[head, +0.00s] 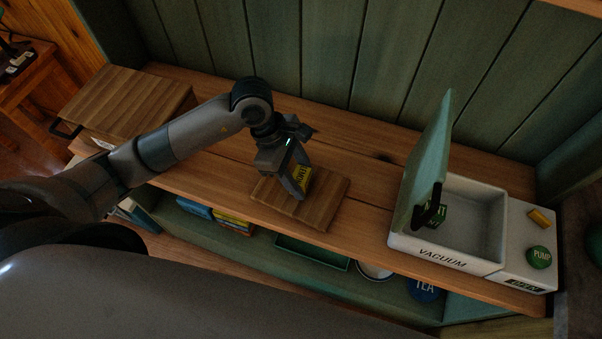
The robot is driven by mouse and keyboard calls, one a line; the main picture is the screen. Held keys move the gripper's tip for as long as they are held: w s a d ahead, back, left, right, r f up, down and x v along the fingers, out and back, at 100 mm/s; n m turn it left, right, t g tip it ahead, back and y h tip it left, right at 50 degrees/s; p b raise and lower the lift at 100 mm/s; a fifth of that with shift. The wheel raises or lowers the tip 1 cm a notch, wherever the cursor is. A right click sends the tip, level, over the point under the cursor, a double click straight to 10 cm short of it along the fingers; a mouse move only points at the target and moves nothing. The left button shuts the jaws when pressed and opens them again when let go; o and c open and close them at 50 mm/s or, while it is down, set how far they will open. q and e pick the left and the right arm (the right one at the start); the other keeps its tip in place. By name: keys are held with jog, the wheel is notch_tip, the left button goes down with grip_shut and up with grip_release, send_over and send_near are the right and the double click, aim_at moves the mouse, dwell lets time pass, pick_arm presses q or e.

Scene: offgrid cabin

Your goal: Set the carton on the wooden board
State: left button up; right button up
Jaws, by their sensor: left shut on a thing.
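The wooden board (325,201) lies flat on the shelf top, near the middle of the head view. My left gripper (300,185) is over the board, pointing down, shut on a small yellow carton (303,177) with dark lettering. The fingers cover part of the carton. It is at or just above the board's surface; I cannot tell whether it touches. My right gripper is not in view.
A wooden box (125,103) sits at the left. Books and a tea tin (423,290) are on the lower shelf. Shelf top behind the board is clear.

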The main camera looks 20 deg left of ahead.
pick_arm(q)
jog(key=shift+f, duration=0.15)
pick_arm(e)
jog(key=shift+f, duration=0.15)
pick_arm(q)
jog(key=o, duration=1)
jog(key=shift+o, duration=0.2)
jog(key=shift+w+a+r+b, duration=0.1)
jog(key=shift+a+r+b, duration=0.1)
jog(key=shift+r+b, duration=0.3)
jog(key=b+v, duration=0.3)
jog(key=v, duration=0.8)
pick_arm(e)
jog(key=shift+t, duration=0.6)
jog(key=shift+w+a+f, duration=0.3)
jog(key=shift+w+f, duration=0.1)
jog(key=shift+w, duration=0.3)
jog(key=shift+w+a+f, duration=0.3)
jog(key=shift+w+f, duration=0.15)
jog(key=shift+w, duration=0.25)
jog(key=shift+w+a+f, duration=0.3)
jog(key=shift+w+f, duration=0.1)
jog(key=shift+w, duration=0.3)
